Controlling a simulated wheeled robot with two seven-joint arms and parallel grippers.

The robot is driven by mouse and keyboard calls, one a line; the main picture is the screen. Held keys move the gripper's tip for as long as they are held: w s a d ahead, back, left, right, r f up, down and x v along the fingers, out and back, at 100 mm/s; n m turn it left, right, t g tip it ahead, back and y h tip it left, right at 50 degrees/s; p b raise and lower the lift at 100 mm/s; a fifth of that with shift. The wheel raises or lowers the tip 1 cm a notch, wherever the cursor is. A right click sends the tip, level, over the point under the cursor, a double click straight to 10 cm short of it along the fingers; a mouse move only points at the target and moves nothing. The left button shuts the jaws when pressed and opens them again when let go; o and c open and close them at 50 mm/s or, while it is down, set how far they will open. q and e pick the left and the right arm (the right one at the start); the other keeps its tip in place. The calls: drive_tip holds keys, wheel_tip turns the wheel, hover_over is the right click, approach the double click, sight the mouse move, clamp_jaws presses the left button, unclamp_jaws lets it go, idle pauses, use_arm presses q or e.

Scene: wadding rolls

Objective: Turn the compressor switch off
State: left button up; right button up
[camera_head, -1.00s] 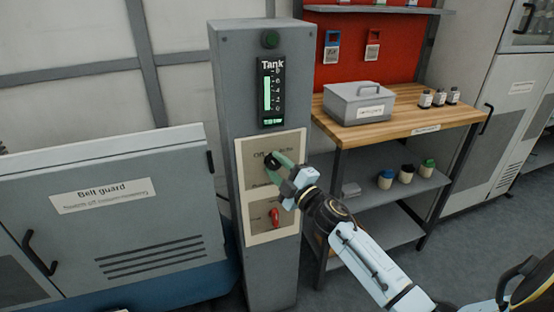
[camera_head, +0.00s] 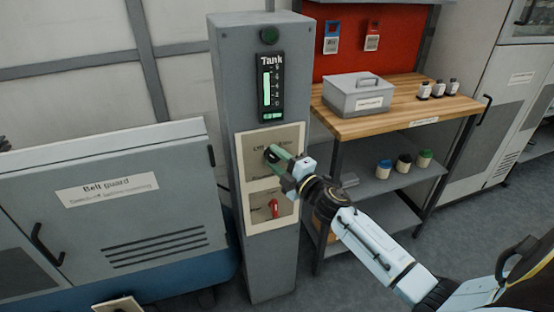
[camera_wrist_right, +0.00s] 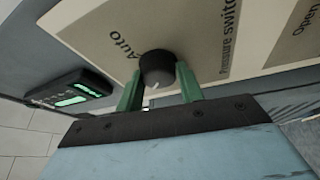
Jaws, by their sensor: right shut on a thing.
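The compressor switch is a round black knob (camera_wrist_right: 157,70) with a white pointer mark, on a cream panel (camera_head: 290,137) of a grey column. In the wrist view the panel reads "Auto" and "Pressure switch", upside down or tilted; in the head view "Off" shows at upper left of the knob. My right gripper (camera_wrist_right: 158,88) has green fingers on both sides of the knob and is shut on it. In the head view the right gripper (camera_head: 275,155) covers most of the knob. My left gripper is not in view.
A red lever (camera_head: 274,208) sits on the lower panel, below my right gripper. A lit tank gauge (camera_head: 271,88) is above. A workbench (camera_head: 400,118) with a grey box (camera_head: 358,95) stands at the right, and a belt guard (camera_head: 105,205) at the left.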

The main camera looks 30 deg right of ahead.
drive_tip(key=o, duration=1)
drive_tip(key=shift+s, duration=0.1)
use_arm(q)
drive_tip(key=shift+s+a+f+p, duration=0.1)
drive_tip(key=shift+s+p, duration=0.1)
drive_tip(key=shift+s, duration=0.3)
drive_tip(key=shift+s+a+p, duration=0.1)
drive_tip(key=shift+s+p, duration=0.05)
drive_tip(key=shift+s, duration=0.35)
use_arm(e)
drive_tip(key=s+d+f, duration=0.1)
drive_tip(key=s+d, duration=0.1)
drive_tip(key=s, duration=1.1)
drive_tip(key=shift+f, duration=0.35)
